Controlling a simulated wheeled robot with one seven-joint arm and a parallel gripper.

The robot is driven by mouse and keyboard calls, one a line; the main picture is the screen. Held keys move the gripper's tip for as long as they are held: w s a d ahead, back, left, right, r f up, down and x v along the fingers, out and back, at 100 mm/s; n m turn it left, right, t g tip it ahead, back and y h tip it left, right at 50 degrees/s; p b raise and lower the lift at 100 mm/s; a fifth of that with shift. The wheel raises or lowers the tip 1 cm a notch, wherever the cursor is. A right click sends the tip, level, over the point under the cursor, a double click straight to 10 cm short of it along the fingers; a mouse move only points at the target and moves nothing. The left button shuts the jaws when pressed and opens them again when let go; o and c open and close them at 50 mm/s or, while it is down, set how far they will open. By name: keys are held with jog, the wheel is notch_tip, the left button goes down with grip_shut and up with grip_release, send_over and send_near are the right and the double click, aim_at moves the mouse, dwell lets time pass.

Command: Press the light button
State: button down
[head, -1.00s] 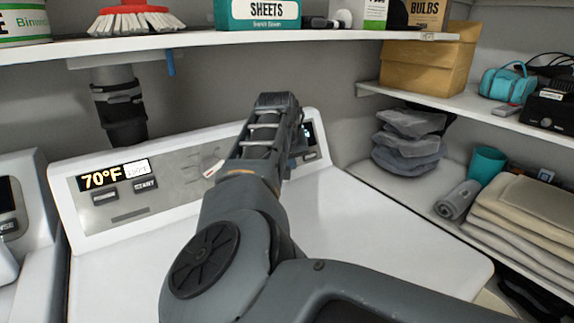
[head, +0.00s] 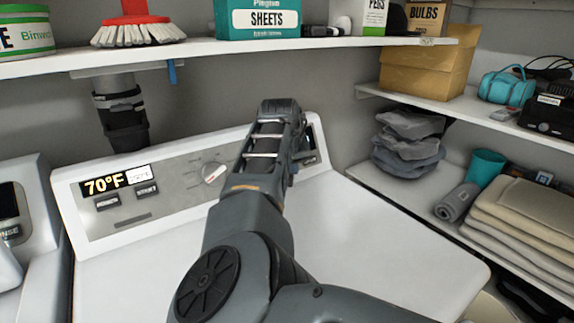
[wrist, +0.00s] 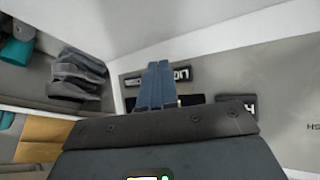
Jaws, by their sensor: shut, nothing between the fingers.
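The white machine's control panel (head: 150,195) has a grey face with a lit 70°F display, small dark buttons and a round dial (head: 212,173). My arm covers much of its right part in the head view, and my fingertips are hidden there. In the wrist view my gripper (wrist: 158,70) is shut and empty. Its fingertips overlap a black labelled button (wrist: 182,76) on the grey panel; I cannot tell whether they touch it. Another black labelled button (wrist: 250,104) is partly hidden by my gripper body. The lettering is too cut off to tell which one is the light button.
A shelf (head: 330,43) with a SHEETS box (head: 262,18) and a red brush (head: 137,25) runs above the panel. Side shelves at right hold folded towels (head: 525,215), grey folded cloth (head: 408,140) and a teal cup (head: 485,167). The machine's white top (head: 380,240) is clear.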

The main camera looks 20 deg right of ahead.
jog(key=shift+s+r, duration=0.1)
jog(key=shift+s, duration=0.05)
jog(key=s+p, duration=0.1)
jog(key=s+r+p, duration=0.1)
jog(key=p, duration=0.1)
jog(key=s+d+r+p, duration=0.1)
jog(key=p, duration=0.1)
jog(key=shift+s, duration=0.15)
jog(key=shift+s+d+r+p, duration=0.1)
jog(key=shift+s+d+p, duration=0.15)
jog(key=shift+s+p, duration=0.15)
jog(key=shift+s, duration=0.1)
dwell(0.5)
